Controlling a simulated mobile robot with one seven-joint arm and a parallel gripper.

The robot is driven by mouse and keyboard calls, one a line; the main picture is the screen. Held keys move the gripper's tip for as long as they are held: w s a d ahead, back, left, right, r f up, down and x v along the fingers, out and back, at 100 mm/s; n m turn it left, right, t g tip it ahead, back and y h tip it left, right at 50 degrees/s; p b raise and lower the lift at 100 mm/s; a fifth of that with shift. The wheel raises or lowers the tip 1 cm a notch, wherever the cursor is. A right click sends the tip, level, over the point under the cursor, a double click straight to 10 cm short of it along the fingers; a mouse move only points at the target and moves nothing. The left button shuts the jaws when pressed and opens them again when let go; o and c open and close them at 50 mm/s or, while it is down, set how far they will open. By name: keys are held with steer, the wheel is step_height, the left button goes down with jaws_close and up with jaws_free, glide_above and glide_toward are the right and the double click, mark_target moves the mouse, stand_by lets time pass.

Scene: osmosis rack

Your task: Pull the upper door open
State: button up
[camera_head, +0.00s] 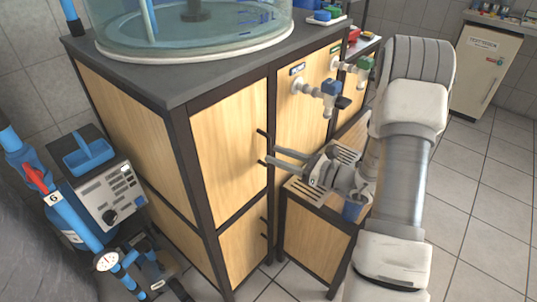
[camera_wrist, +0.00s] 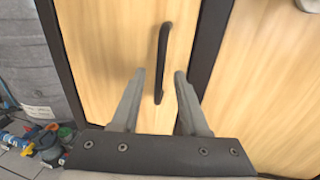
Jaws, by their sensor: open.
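The upper door (camera_head: 228,140) is a light wood panel in a dark frame on the cabinet front, and it looks closed. Its handle is a black vertical bar (camera_wrist: 161,62) near the door's right edge in the wrist view. My gripper (camera_head: 268,157) is at the handle in the head view, reaching in from the right. In the wrist view the two fingers (camera_wrist: 160,75) are open, one on each side of the handle's lower part, with gaps showing. I cannot tell whether either finger touches it. In the head view the fingers partly hide the handle.
A lower door (camera_head: 242,246) with its own black handle is below. A glass tank (camera_head: 190,25) sits on top. Blue pipes and a control box (camera_head: 112,197) stand at left.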

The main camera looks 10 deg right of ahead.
mark_target(269, 152)
steer(key=shift+x, duration=1.7)
jaws_close()
